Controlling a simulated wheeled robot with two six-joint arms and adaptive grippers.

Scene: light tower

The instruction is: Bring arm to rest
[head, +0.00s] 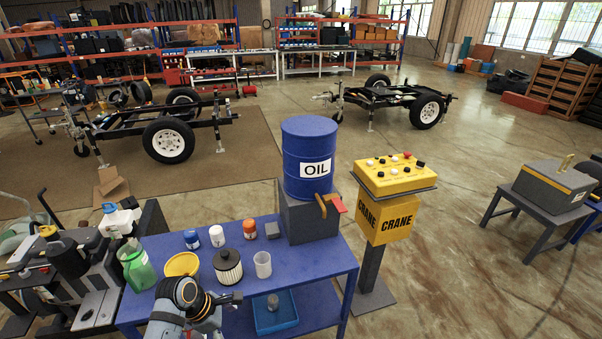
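One of my arms, which I take to be the left, shows at the bottom left of the head view as a grey and black wrist section (183,297). It is in front of the near edge of the blue table (318,262), close to a black-and-white oil filter (228,266) and a yellow bowl (182,264). Its fingertips cannot be made out, so I cannot tell whether that gripper is open or shut. I see nothing held. My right gripper is not in view.
A blue oil drum (309,157) stands on a grey block at the table's back right. A yellow crane control box (395,175) stands right of the table. A green bottle (138,268), several small containers and a clear cup (262,264) crowd the tabletop.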

